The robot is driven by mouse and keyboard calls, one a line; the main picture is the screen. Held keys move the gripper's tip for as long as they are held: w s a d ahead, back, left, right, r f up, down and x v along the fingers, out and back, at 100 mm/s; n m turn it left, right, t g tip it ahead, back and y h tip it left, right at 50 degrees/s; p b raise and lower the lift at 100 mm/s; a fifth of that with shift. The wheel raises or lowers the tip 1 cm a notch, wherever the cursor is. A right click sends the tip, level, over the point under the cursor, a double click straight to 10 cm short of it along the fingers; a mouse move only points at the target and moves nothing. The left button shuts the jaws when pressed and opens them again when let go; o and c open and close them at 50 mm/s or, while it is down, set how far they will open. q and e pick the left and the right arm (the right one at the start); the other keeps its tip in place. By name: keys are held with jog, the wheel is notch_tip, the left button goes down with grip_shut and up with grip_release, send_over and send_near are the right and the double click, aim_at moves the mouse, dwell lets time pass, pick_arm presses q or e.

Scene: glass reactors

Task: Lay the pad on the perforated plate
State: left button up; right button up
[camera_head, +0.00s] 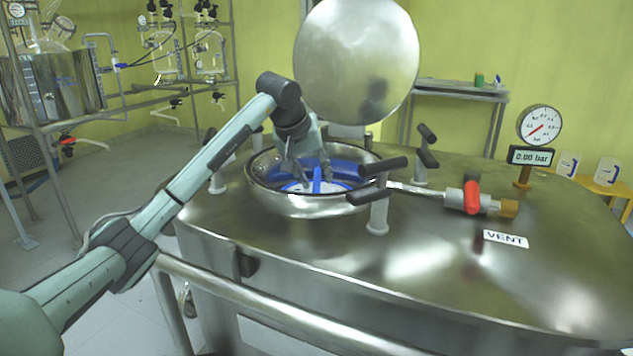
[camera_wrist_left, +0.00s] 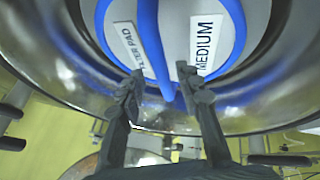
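The pad (camera_head: 297,187) is a white disc with a blue rim, inside the round steel vessel opening (camera_head: 313,207). In the left wrist view the pad (camera_wrist_left: 255,20) bears labels reading "FILTER PAD", partly hidden, and "MEDIUM". A blue upright grip (camera_head: 316,180) runs between those labels and also shows in the wrist view (camera_wrist_left: 150,40). My left gripper (camera_head: 306,177) reaches down into the opening. Its fingers (camera_wrist_left: 163,74) are apart, one on each side of the blue grip, with visible gaps. I cannot make out the perforated plate. My right gripper is not in view.
A round steel lid (camera_head: 357,60) stands raised behind the opening. Black-handled clamps (camera_head: 377,205) surround the rim. A vent valve with a red handle (camera_head: 472,197) and a pressure gauge (camera_head: 540,124) stand to the right. A rail (camera_head: 270,307) runs along the front.

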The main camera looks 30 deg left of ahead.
pick_arm(q)
jog(key=v, duration=0.9)
jog(key=shift+s+r, duration=0.3)
jog(key=shift+s, duration=0.05)
